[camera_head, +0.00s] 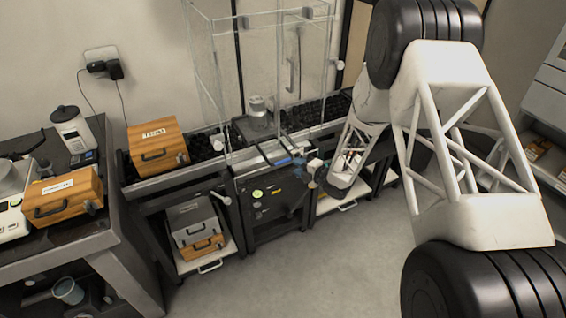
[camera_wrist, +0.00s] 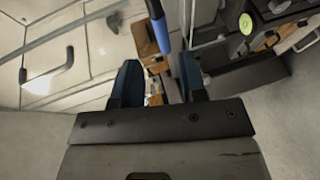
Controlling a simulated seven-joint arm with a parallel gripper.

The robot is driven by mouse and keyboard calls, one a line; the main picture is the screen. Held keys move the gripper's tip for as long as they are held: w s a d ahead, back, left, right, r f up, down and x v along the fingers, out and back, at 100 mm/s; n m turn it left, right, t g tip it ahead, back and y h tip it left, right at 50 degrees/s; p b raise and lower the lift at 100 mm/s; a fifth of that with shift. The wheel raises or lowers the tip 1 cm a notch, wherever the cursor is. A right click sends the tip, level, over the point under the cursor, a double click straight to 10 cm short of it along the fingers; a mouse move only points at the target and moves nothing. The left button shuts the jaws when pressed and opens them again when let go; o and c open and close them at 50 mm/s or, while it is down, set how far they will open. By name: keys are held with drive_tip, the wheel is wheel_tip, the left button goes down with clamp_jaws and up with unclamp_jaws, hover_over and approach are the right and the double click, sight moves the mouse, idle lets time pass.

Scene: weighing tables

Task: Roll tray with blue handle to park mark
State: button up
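My gripper (camera_wrist: 158,62) is open, its two dark blue fingers apart with nothing between their pads. In the wrist view a blue bar handle (camera_wrist: 161,26) lies just ahead of the fingertips, in line with the gap; I cannot tell whether it touches them. In the head view my gripper (camera_head: 315,172) is low in front of the weighing table, and the blue handle cannot be told apart there. Trays with pale handles sit low under the table, one at left (camera_head: 211,267) and one at right (camera_head: 348,207). I cannot make out a park mark.
A dark cabinet (camera_head: 270,222) with a yellow-green round spot (camera_head: 257,194) stands under the weighing table. The left tray bears a grey box (camera_head: 191,222) and a wooden box. A glass enclosure (camera_head: 225,70) stands on top. The grey floor (camera_head: 320,280) in front is clear.

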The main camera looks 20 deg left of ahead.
sight(284, 162)
drive_tip(key=shift+a+f, duration=0.15)
idle(0.3)
drive_tip(key=shift+x, duration=3.9)
drive_tip(key=shift+s, duration=0.1)
drive_tip(key=shift+c, duration=0.3)
clamp_jaws()
